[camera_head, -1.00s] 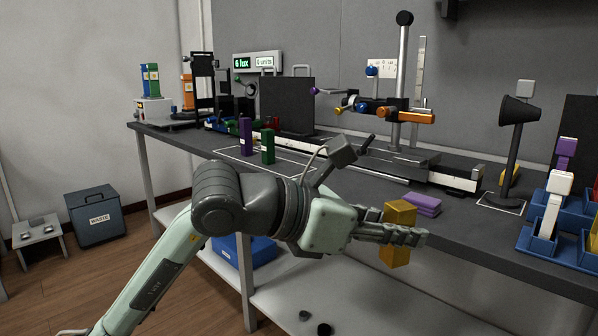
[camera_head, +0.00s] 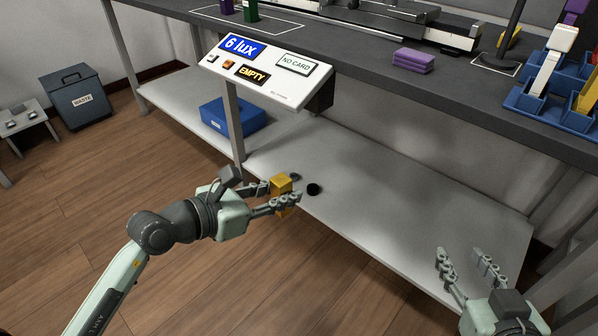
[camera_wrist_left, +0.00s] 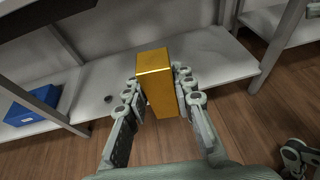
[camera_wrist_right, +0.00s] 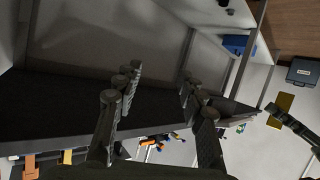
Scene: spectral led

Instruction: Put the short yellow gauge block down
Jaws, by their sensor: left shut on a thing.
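The short yellow gauge block (camera_head: 281,183) is in my left gripper (camera_head: 279,196), held upright between its fingers. The left wrist view shows the block (camera_wrist_left: 157,80) between the two fingers of that gripper (camera_wrist_left: 158,92). In the head view the block appears in front of the lower shelf's left part, and I see no surface touching it. My right gripper (camera_head: 467,258) is at the lower right, its fingers apart and empty. In the right wrist view the right gripper (camera_wrist_right: 158,85) also shows a clear gap, and the yellow block (camera_wrist_right: 284,102) is at the right.
The pale lower shelf (camera_head: 400,205) is mostly bare, with a blue box (camera_head: 232,116) and a dark round piece (camera_head: 313,189). The bench top (camera_head: 375,62) above holds purple blocks (camera_head: 413,60) and a blue rack (camera_head: 540,108). A display panel (camera_head: 265,72) hangs at its front edge.

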